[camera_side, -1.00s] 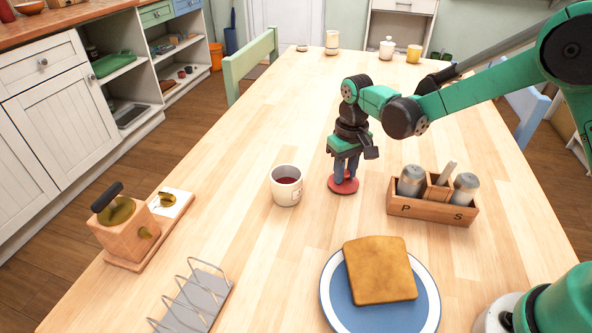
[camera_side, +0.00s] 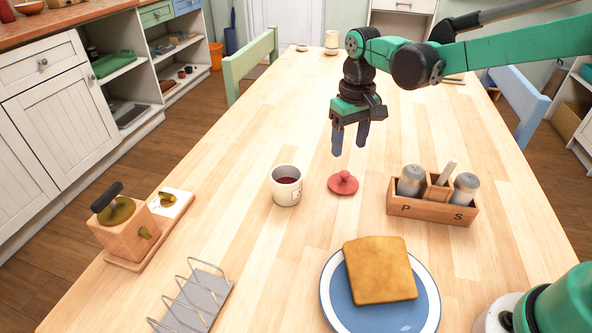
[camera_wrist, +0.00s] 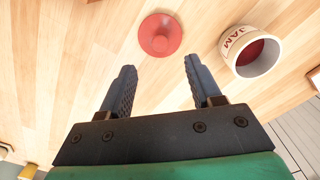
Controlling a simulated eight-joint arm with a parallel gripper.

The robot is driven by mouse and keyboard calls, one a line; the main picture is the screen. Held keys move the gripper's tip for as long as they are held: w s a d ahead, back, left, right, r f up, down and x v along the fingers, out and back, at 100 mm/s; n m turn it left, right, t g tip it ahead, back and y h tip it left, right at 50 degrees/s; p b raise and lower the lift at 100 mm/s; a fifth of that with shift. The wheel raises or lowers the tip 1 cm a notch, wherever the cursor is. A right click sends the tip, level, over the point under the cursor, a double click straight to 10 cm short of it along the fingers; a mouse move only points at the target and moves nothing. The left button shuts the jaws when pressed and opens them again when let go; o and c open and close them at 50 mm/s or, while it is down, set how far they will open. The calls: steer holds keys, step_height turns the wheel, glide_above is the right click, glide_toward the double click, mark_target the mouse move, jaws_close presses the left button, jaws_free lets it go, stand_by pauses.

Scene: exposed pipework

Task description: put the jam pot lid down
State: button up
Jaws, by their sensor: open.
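The red jam pot lid (camera_side: 342,183), a disc with a round knob, lies flat on the table, knob up. It also shows in the wrist view (camera_wrist: 160,36), beyond the fingertips. The white jam pot (camera_side: 286,186) stands uncovered to its left, with dark red jam inside. In the wrist view the pot (camera_wrist: 250,52) shows its JAM label. My gripper (camera_side: 350,152) is above the lid, apart from it, fingers pointing down. Its fingers are spread and empty, with a clear gap between them in the wrist view (camera_wrist: 158,78).
A wooden salt and pepper caddy (camera_side: 432,207) stands right of the lid. A blue plate with toast (camera_side: 380,270) is in front. A metal toast rack (camera_side: 195,300) and a wooden block with a black handle (camera_side: 125,230) are at left. The table behind the lid is largely clear.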

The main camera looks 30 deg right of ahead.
mark_target(345, 172)
steer(key=s+r+t, duration=0.3)
steer(key=s+r, duration=0.3)
steer(key=r, duration=0.2)
steer(key=s+d+f+t, duration=0.1)
steer(key=s+f+t, duration=0.2)
steer(key=s, duration=0.3)
steer(key=shift+s+d+t, duration=0.2)
steer(key=shift+s+t, duration=0.05)
steer(key=shift+t, duration=0.35)
